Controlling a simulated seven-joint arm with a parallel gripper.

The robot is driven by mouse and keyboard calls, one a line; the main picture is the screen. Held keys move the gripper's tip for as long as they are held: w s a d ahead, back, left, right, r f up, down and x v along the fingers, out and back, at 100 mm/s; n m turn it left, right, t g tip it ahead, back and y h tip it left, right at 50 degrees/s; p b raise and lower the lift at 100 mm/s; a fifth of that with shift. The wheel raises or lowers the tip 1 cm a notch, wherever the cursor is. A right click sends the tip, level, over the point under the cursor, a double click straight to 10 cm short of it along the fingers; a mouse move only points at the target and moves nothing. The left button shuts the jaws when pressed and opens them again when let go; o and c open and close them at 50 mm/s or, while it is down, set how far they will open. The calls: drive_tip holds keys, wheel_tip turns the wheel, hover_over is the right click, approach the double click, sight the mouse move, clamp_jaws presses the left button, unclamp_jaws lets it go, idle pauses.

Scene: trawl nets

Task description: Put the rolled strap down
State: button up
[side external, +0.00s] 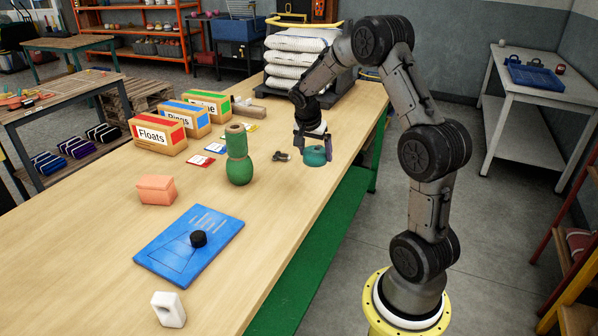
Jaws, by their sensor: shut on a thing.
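A teal rolled strap (315,158) is in my gripper (313,152), low over the right edge of the wooden table (290,215). The gripper points down and its two fingers are shut on either side of the strap. I cannot tell whether the underside of the strap touches the table top.
A small grey metal piece (282,156) lies just left of the strap. Labelled boxes (157,137), stacked white sacks (297,60), a salmon block (156,190) and a blue board (180,255) also occupy the table.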

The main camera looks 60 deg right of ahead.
drive_tip(key=w+d+f, duration=0.4)
drive_tip(key=w+d, duration=0.2)
hover_over(301, 172)
drive_tip(key=a, duration=0.2)
wheel_tip(301, 172, down, 5)
drive_tip(key=shift+s+d+f, duration=0.1)
drive_tip(key=shift+d+f, duration=0.1)
drive_tip(key=shift+f, duration=1.5)
drive_tip(key=shift+f, duration=0.2)
drive_tip(key=o, duration=1.2)
